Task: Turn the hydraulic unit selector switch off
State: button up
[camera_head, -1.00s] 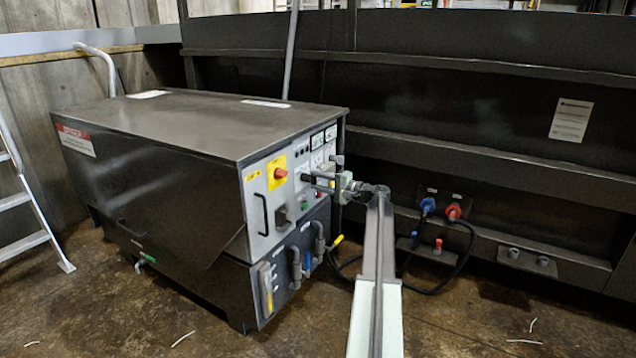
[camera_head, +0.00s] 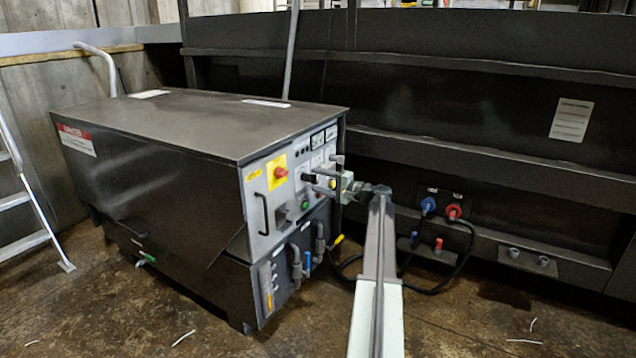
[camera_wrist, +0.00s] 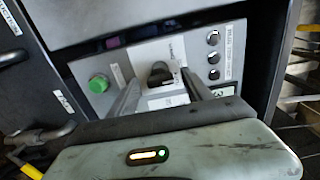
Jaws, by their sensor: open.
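The hydraulic unit (camera_head: 150,190) is a dark metal cabinet with a grey control panel on its right end. In the wrist view a black selector switch (camera_wrist: 160,74) sits on a pale plate on that panel. My gripper (camera_wrist: 160,79) is open, with one finger on each side of the switch. I cannot tell whether the fingers touch it. In the head view my gripper (camera_head: 313,182) is at the panel and hides the switch. The small lettering around the switch is not readable.
A green button (camera_wrist: 98,84) is left of the switch, and several dark round knobs (camera_wrist: 214,57) are at the right. A red rotary switch (camera_head: 281,172) on a yellow plate and a black handle (camera_head: 262,213) are on the panel. A ladder (camera_head: 35,205) stands at the left.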

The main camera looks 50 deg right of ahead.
jog(key=v, duration=0.7)
jog(key=shift+s, duration=0.2)
